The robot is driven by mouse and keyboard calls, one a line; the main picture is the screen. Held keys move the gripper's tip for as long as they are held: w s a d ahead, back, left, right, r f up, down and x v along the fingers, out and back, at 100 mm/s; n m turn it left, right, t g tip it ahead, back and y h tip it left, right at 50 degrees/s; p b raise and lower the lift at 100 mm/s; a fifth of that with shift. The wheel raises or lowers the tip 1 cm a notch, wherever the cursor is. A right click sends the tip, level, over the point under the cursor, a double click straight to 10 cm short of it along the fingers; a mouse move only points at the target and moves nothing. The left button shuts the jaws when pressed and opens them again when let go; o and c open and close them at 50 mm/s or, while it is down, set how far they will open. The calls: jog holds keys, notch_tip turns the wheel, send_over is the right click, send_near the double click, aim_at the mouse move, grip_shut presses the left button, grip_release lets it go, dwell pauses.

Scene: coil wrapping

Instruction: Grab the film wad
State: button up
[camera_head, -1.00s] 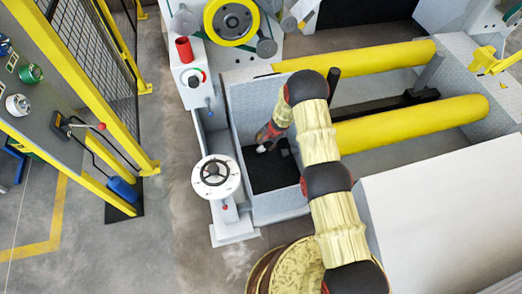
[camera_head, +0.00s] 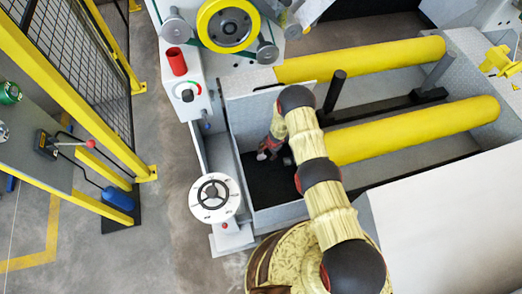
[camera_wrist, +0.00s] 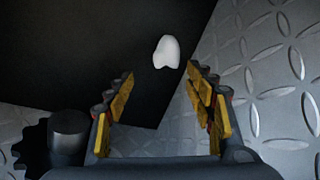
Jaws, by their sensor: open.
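The film wad (camera_wrist: 167,52) is a small white lump on the black floor of the pit in the wrist view. It lies ahead of my gripper (camera_wrist: 160,85), a little beyond the fingertips and roughly between their lines. My gripper is open and empty, its yellow-padded fingers spread apart. In the head view my gripper (camera_head: 270,150) reaches down into the pit beside the rollers. The wad cannot be made out in the head view.
Diamond-plate walls (camera_wrist: 275,65) stand close to the right finger. Two yellow rollers (camera_head: 415,130) lie right of my arm. A white handwheel (camera_head: 215,197) stands left of the pit, and a yellow fence (camera_head: 70,75) farther left.

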aim_at(264, 155)
jog(key=shift+b+x, duration=0.55)
jog(key=shift+x, duration=0.45)
jog(key=b+x, duration=0.1)
jog(key=x, duration=0.1)
jog(key=b+x, duration=0.3)
jog(key=x, duration=0.1)
jog(key=shift+w+a+r, duration=0.15)
jog(key=shift+w+a, duration=0.1)
jog(key=shift+w, duration=0.1)
jog(key=shift+c, duration=0.4)
jog(key=c, duration=1)
jog(key=shift+r, duration=0.1)
